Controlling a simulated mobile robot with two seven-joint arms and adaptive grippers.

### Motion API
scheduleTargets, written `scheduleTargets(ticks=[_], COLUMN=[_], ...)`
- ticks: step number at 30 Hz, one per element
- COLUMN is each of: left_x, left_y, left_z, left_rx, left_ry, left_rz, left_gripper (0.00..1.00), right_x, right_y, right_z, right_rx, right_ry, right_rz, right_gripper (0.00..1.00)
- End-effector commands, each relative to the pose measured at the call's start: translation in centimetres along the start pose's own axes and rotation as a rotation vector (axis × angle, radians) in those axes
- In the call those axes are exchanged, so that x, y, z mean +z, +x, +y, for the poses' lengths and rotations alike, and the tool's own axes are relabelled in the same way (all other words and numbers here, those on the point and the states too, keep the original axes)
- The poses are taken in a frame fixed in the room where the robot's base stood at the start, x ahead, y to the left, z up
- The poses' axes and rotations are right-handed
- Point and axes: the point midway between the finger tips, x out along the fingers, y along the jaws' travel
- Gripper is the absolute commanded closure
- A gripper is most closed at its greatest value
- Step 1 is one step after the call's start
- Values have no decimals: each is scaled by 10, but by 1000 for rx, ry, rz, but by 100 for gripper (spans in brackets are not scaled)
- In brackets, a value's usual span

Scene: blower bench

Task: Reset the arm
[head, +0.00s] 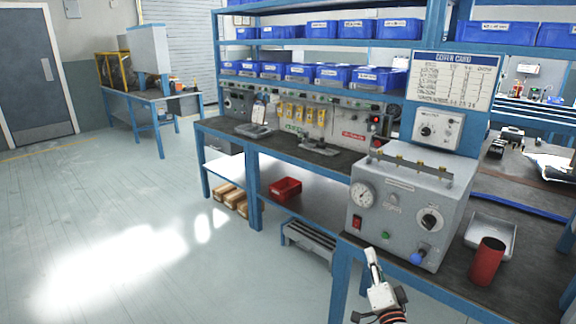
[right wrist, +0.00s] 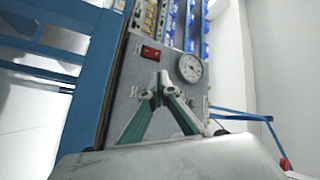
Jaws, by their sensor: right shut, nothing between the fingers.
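My left gripper is in neither view. The control box (head: 393,236) has a gauge (head: 363,194), a red switch (head: 357,222), a black knob (head: 430,219) and a blue knob (head: 417,258).
A red cylinder (head: 486,262) and a grey metal tray (head: 491,234) stand right of the box on the bench (head: 530,280). Blue bins (head: 333,76) fill the shelves above. A red bin (head: 286,189) sits on the lower shelf. The floor (head: 110,220) at left is clear.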

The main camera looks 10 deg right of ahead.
Motion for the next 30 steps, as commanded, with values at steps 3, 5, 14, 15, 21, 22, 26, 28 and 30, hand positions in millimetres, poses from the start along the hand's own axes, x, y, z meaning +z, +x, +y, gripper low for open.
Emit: scheduleTargets(ticks=[3, 5, 14, 15, 21, 22, 26, 28, 30], left_x=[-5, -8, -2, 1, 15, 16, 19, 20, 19], left_y=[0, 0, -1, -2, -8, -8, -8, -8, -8], left_z=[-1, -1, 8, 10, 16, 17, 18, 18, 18], left_rx=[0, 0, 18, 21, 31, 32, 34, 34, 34], left_ry=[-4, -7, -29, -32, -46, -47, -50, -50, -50], left_rz=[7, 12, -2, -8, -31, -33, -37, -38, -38], left_gripper=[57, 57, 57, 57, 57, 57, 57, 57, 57], right_x=[32, 54, 138, 143, 152, 152, 151, 151, 151], right_y=[-40, -69, -255, -279, -367, -375, -393, -396, -396], right_z=[10, 16, 38, 40, 42, 42, 42, 42, 43], right_rx=[26, 39, 70, 69, 56, 54, 48, 47, 47], right_ry=[-119, -210, -727, -790, -1019, -1039, -1091, -1099, -1099], right_rz=[-103, -179, -612, -666, -863, -881, -925, -930, -931], right_gripper=[100, 100, 100, 100, 100, 100, 100, 100, 100])
